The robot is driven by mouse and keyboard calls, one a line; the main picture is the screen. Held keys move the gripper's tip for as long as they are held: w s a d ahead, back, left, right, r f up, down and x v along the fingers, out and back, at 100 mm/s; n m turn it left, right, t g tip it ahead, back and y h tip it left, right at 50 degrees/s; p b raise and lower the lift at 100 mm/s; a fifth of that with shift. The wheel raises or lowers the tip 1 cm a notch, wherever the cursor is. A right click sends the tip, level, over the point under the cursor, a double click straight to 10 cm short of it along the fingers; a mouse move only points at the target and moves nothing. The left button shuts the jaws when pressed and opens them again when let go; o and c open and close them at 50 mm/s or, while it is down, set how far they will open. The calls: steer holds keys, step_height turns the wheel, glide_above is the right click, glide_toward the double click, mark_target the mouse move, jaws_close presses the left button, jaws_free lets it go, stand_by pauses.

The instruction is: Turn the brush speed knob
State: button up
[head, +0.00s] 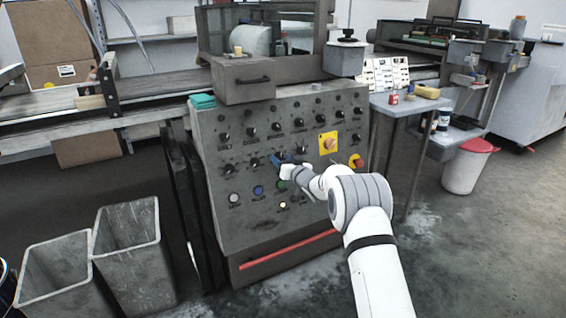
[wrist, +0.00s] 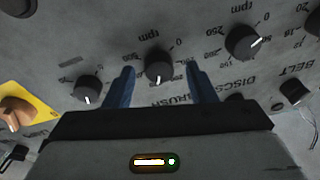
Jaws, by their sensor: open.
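The grey control panel (head: 240,205) stands ahead, with rows of black knobs on its sloping face. My gripper (head: 282,158) is at the panel's middle in the head view, with its blue fingers against or close to the face. In the wrist view my open gripper (wrist: 160,78) has one finger on each side of a black knob (wrist: 159,62) with a white pointer. The upside-down label beside this knob is partly covered, and "RUSH" can be read. A gap shows between each finger and the knob. Whether the fingertips touch the panel cannot be told.
Other black knobs flank the fingers, one to the left (wrist: 87,88) and one to the right (wrist: 243,41). An orange knob on a yellow plate (wrist: 18,112) is at the far left of the wrist view. A red emergency button (head: 357,161) and coloured buttons are near my arm.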

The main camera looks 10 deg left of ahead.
steer(key=c, duration=0.9)
steer(key=shift+a, duration=0.15)
steer(key=shift+c, duration=0.4)
